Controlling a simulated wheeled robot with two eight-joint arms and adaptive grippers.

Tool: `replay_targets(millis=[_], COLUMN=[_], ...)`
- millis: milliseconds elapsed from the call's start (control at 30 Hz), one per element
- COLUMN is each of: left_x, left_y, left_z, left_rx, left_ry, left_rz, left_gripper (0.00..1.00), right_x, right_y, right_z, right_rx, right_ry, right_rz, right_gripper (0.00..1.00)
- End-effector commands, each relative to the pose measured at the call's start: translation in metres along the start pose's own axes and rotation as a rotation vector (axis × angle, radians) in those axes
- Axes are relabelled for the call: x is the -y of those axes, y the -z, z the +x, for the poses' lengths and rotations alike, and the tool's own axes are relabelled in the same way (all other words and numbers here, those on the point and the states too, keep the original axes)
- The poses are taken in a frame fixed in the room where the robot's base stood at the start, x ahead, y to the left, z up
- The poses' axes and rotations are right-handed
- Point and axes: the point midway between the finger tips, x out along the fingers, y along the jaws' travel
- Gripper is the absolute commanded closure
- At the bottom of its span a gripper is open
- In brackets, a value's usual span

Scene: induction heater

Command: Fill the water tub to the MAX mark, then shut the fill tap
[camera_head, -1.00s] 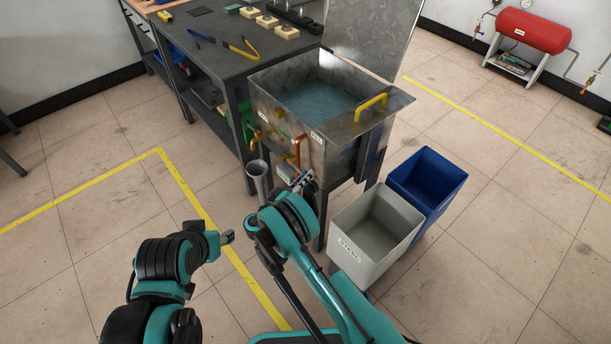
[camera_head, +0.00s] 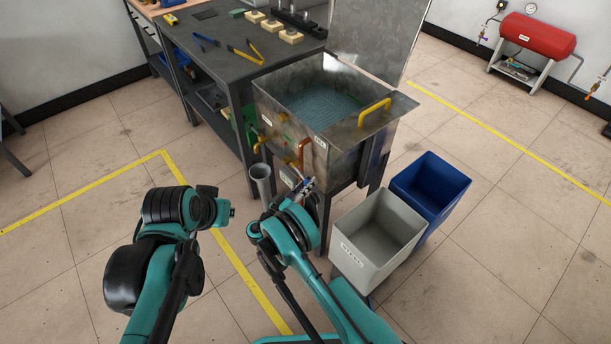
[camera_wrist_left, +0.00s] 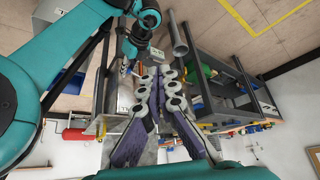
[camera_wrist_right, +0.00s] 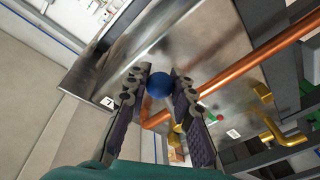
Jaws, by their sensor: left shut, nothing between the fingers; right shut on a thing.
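The metal water tub (camera_head: 350,158) stands beside the workbench, with rippled blue-grey water (camera_head: 322,105) inside. I cannot make out a MAX mark or the water's level against one. My right gripper (camera_head: 307,184) is at the tub's front, below a copper pipe (camera_head: 304,152). In the right wrist view, my right gripper (camera_wrist_right: 160,88) is shut on a round blue knob (camera_wrist_right: 158,85), which looks like the fill tap's. The copper pipe also shows there (camera_wrist_right: 255,62). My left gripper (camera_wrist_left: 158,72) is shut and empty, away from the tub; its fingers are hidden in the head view.
A grey open pipe or funnel (camera_head: 261,180) stands left of the right gripper. A white bin (camera_head: 350,262) and a blue bin (camera_head: 428,205) stand right of my right arm. The workbench (camera_head: 225,62) holds tools.

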Motion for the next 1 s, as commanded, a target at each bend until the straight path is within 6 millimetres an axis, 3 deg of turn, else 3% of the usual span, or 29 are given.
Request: replay_targets(millis=[33,267,500,800,1000], left_x=[-0.004,-0.025,-0.051,-0.087,-0.106], left_y=[0.018,0.083,0.141,0.189,0.201], left_z=[0.004,0.033,0.082,0.164,0.207], left_rx=[0.013,0.07,0.113,0.14,0.143], left_ry=[-0.021,-0.123,-0.24,-0.398,-0.477], left_rz=[0.027,0.166,0.313,0.499,0.59], left_gripper=[1.0,1.0,1.0,1.0,1.0], right_x=[-0.001,-0.001,0.0,0.0,0.0], right_y=[0.001,0.001,0.001,0.001,0.001], right_z=[0.0,0.0,0.0,0.0,0.0], right_rx=[-0.002,-0.002,-0.002,-0.002,-0.001], right_ry=[-0.002,-0.001,-0.001,-0.001,0.0], right_rz=[0.0,0.0,0.0,0.0,-0.001], right_gripper=[1.0,1.0,1.0,1.0,1.0])
